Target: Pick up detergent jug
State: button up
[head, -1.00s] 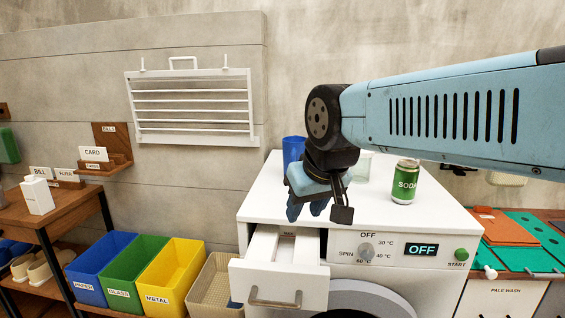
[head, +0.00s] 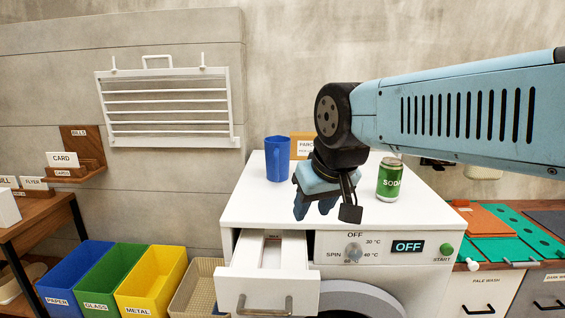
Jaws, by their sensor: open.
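A plain blue jug or mug (head: 277,158) with a handle on its right side stands upright on the white washing machine's top (head: 255,205), toward the back left. No label shows on it, so I cannot tell for sure that it is the detergent jug. My gripper (head: 314,208) points down over the machine's top, in front and to the right of the blue vessel and apart from it. Its blue fingers are open, and nothing shows between them.
A green soda can (head: 389,180) stands right of my gripper. A brown labelled box (head: 302,147) is partly hidden behind it. The machine's detergent drawer (head: 265,285) is pulled out at the front. Colored bins (head: 152,280) stand on the left.

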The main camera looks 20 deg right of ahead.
aim_at(277, 148)
jog(key=z, duration=1.4)
jog(key=k, duration=1.05)
jog(key=u, duration=1.6)
jog(key=i, duration=1)
jog(key=u, duration=0.05)
